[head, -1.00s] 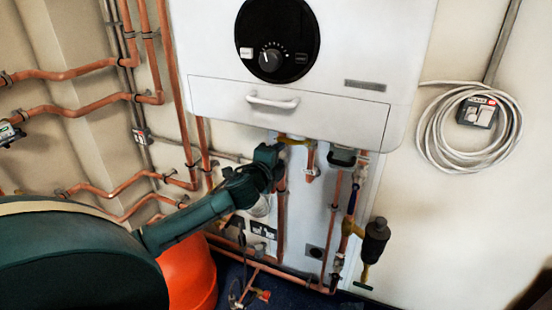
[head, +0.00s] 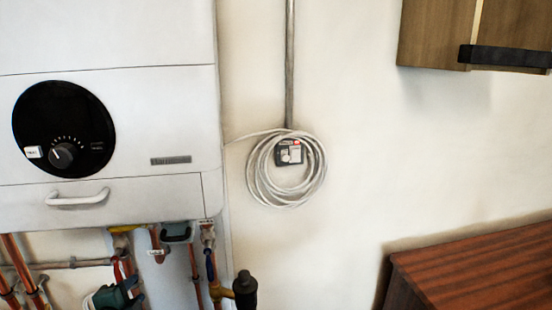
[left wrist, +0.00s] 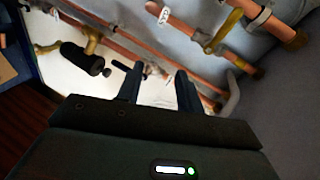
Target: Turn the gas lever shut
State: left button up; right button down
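My left gripper (head: 118,285) is below the boiler at the picture's lower edge, partly cut off. In the left wrist view its fingers (left wrist: 160,88) are apart with nothing between them, and the yellow piece is beyond them to the right. My right gripper is not in view.
A blue-handled valve (head: 210,266) and a black cylinder (head: 245,288) stand right of the gripper. Copper pipes (head: 195,272) run below the boiler. A coiled white cable (head: 256,178) hangs on the wall. A wooden cabinet (head: 480,270) stands at lower right.

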pick_arm(q)
jog(key=s+d+f+n+g+h, duration=0.2)
jog(key=s+d+f+n, duration=0.3)
jog(key=s+d, duration=0.5)
jog(key=s+d+f+n+g+h, duration=0.1)
jog(key=s+d+f+n+h, duration=0.2)
jog(key=s, duration=1)
jog(key=d+f+n, duration=0.3)
jog(key=d+f, duration=0.2)
jog(key=d, duration=0.2)
jog(key=shift+d+f+g, duration=0.15)
jog(key=shift+g, duration=0.25)
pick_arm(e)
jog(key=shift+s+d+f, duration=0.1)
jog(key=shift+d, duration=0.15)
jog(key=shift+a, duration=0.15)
